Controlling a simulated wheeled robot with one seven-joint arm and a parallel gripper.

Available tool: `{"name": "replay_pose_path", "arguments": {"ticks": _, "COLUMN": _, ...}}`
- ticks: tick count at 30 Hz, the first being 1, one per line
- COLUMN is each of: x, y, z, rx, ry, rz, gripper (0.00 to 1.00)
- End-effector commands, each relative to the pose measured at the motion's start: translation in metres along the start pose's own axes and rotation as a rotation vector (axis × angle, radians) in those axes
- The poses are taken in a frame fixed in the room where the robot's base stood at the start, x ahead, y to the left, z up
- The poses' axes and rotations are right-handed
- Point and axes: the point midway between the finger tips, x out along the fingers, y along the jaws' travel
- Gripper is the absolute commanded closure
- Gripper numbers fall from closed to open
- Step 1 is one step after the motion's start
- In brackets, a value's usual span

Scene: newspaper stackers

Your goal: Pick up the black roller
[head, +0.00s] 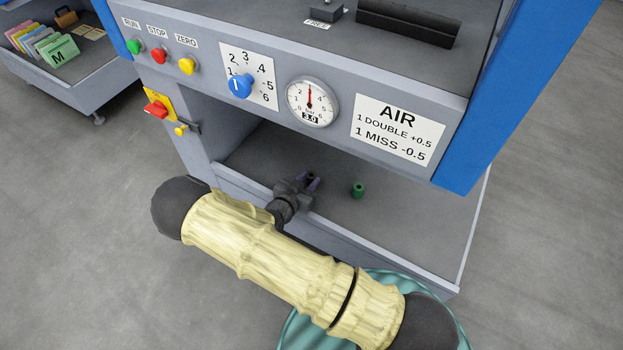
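My gripper (310,180) reaches into the open lower bay of the grey machine, low over the bay floor. A small dark shape, which looks like the black roller (311,175), shows at the fingertips. It is too small and too covered to tell whether the fingers touch it or hold it. A green roller (357,190) stands upright on the bay floor to the right of my gripper, apart from it.
Above the bay is a panel with buttons, a blue knob (241,86), a gauge (312,102) and an AIR sign (398,131). A red switch (156,109) is at left. The bay floor right of the green roller is clear.

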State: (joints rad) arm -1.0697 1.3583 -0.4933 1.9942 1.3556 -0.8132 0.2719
Motion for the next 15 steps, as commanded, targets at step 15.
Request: {"name": "replay_pose_path", "arguments": {"ticks": 15, "x": -0.007, "y": 0.000, "z": -0.022, "rx": 0.002, "ry": 0.000, "rz": 0.000, "gripper": 0.94}}
